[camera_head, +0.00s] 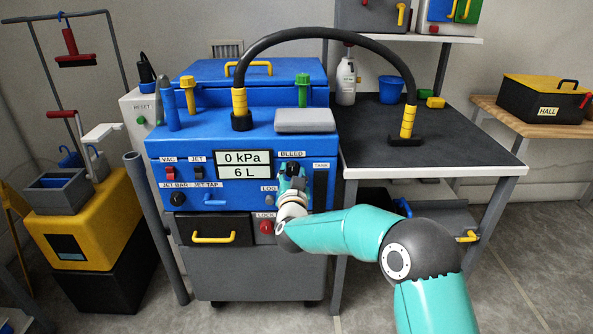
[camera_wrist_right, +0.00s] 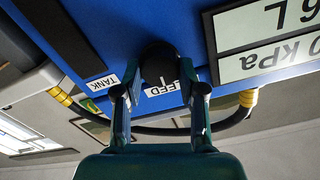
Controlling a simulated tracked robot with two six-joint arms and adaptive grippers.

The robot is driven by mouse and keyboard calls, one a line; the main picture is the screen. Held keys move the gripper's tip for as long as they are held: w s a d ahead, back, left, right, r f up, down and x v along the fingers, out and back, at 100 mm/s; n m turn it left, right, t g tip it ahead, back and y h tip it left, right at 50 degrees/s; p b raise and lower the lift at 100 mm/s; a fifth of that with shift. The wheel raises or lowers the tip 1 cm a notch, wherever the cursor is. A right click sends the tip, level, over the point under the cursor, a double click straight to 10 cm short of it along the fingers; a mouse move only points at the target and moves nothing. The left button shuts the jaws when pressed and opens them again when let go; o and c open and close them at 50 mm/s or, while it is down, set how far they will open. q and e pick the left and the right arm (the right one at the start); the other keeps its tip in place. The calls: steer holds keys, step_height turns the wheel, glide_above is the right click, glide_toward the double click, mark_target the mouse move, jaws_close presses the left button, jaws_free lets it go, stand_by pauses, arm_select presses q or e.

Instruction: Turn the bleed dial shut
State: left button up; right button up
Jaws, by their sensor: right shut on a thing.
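The bleed dial (camera_head: 292,168) is a small dark round knob under the BLEED label on the front of the blue machine (camera_head: 240,132). In the right wrist view the dial (camera_wrist_right: 158,62) sits between the two fingers of my right gripper (camera_wrist_right: 160,78), with a small light mark on its face. My right gripper (camera_head: 292,177) is shut on the dial and hides part of it in the head view. The display (camera_head: 243,164) reads 0 kPa and 6 L. My left gripper is not in view.
A grey block (camera_head: 305,121) and a black hose (camera_head: 320,37) with yellow grips lie above the panel. VAC (camera_head: 171,174) and JET (camera_head: 199,171) switches are left of the display. A red LOCK knob (camera_head: 265,227) is below my gripper. A dark table (camera_head: 440,140) stands at right.

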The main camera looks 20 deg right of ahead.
steer(key=shift+a+f+n, duration=0.2)
steer(key=shift+f+n, duration=0.3)
steer(key=shift+f, duration=0.1)
steer(key=o, duration=1.1)
steer(key=shift+o, duration=0.2)
steer(key=shift+d+r, duration=0.1)
steer(key=shift+r, duration=0.15)
steer(key=v, duration=1.2)
steer(key=shift+d, duration=0.1)
